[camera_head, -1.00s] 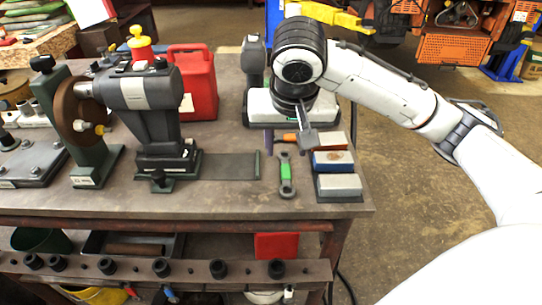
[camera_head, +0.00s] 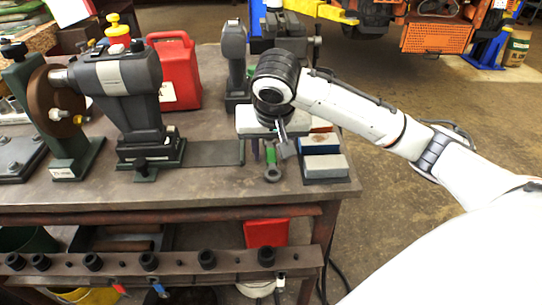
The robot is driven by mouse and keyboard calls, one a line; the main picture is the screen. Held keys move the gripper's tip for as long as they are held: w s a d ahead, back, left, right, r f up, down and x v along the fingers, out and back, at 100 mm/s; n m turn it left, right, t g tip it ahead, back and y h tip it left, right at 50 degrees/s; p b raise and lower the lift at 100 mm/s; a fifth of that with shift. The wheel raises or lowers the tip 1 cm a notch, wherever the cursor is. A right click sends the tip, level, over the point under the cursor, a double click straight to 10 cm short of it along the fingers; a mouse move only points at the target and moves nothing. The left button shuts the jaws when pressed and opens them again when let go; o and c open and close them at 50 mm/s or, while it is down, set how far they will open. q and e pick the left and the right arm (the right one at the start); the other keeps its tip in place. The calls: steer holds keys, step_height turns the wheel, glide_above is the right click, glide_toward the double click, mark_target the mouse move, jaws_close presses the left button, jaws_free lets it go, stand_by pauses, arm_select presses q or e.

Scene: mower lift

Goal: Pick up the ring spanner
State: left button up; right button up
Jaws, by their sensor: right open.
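The ring spanner (camera_head: 271,172) lies on the workbench (camera_head: 215,192), to the left of the sharpening stones. Its green grip and its near ring end show in the head view. Its far end is hidden behind my right gripper. My right gripper (camera_head: 282,149) is open and points down over the far part of the spanner; I see no contact with it. My left gripper is not in view.
Sharpening stones (camera_head: 324,167) sit close to the right of the spanner. A grinder (camera_head: 122,95) stands to the left, with a red canister (camera_head: 177,75) behind it. A rail with several black sockets (camera_head: 149,261) runs below the bench front.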

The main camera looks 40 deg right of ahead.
mark_target(271, 158)
steer(key=c, duration=0.9)
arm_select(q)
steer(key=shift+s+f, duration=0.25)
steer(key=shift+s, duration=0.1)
arm_select(e)
jaws_close()
